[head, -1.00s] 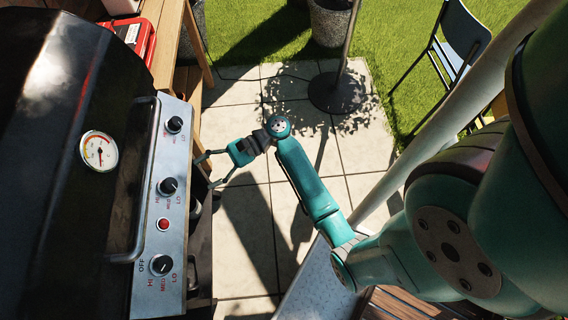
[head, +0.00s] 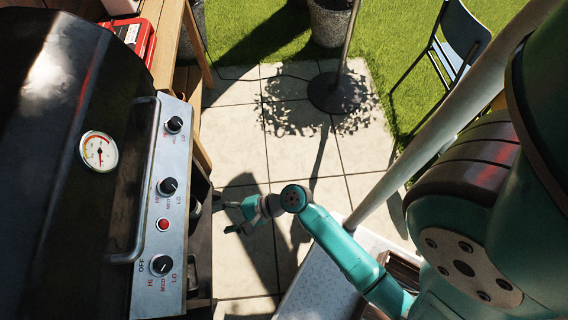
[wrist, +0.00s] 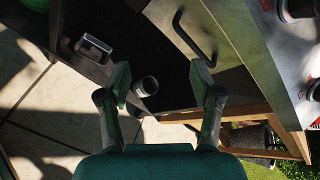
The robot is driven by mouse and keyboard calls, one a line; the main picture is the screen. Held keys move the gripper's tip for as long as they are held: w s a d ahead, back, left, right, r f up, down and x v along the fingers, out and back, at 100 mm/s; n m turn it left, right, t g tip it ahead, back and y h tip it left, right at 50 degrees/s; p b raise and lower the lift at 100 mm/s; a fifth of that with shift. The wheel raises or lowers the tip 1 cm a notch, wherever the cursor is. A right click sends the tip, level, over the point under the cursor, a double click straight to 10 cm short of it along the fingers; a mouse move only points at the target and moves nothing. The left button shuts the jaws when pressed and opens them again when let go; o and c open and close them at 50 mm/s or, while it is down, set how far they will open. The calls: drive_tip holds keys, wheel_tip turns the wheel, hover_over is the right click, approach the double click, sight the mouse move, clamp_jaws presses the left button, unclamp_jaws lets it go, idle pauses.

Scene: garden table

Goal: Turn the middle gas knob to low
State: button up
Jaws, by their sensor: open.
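The middle gas knob (head: 167,186) is black, on the steel control panel (head: 176,215) of the grill, between an upper knob (head: 174,125) and a lower knob (head: 161,265). HI, MED and LO are printed around it. Its exact pointer direction is too small to read. My gripper (head: 229,220) is open and empty, to the right of the panel and lower in the picture than the middle knob, apart from it. In the wrist view my open fingers (wrist: 160,80) face the dark area under the panel. Dark knobs show partly at that view's right edge; I cannot tell which.
The grill lid (head: 60,120) with a thermometer (head: 98,151) and a long handle (head: 140,180) stands left of the panel. A red button (head: 163,224) sits between the middle and lower knobs. A pale cylinder (wrist: 146,86) is below the panel. Paving lies open to the right.

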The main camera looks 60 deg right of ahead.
drive_tip(key=s+d+n+h, duration=0.15)
drive_tip(key=s+h, duration=0.25)
drive_tip(key=s, duration=0.5)
drive_tip(key=s+d+r+n+t+h, duration=0.2)
drive_tip(key=s+r+n+t+h, duration=0.1)
drive_tip(key=s+r+n, duration=0.3)
drive_tip(key=shift+s+d+r, duration=0.35)
drive_tip(key=shift+s+r, duration=0.65)
drive_tip(key=shift+r, duration=0.25)
